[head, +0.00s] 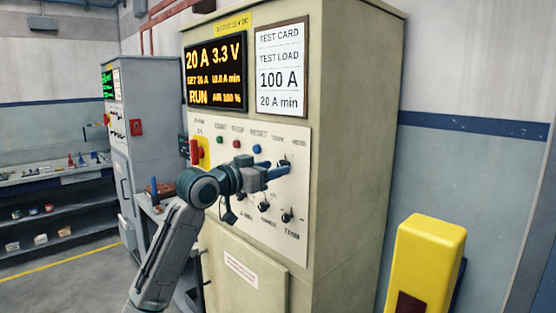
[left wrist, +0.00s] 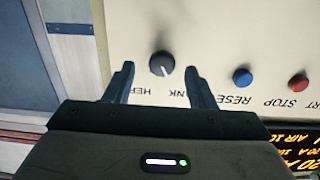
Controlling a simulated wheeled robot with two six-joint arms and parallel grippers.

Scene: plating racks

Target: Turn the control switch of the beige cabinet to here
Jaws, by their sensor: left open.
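The beige cabinet (head: 350,130) stands in the middle of the head view, with a pale control panel on its front. My left gripper (head: 278,171) is at the upper right of that panel, its blue-grey fingers pointing at it. In the left wrist view a dark round switch knob (left wrist: 161,64) with a white pointer mark shows between the two open fingers, with a gap on each side. The picture is upside down there, and the pointer slants to the lower right. Labels beside the knob are partly covered by the gripper. In the head view the gripper hides this knob.
A blue button (left wrist: 242,76) and a red button (left wrist: 298,81) sit beside the knob. Several black knobs, one at the panel's lower right (head: 287,215), are below the gripper. A red handle (head: 196,152) is at the panel's left. A yellow post (head: 432,262) stands right of the cabinet.

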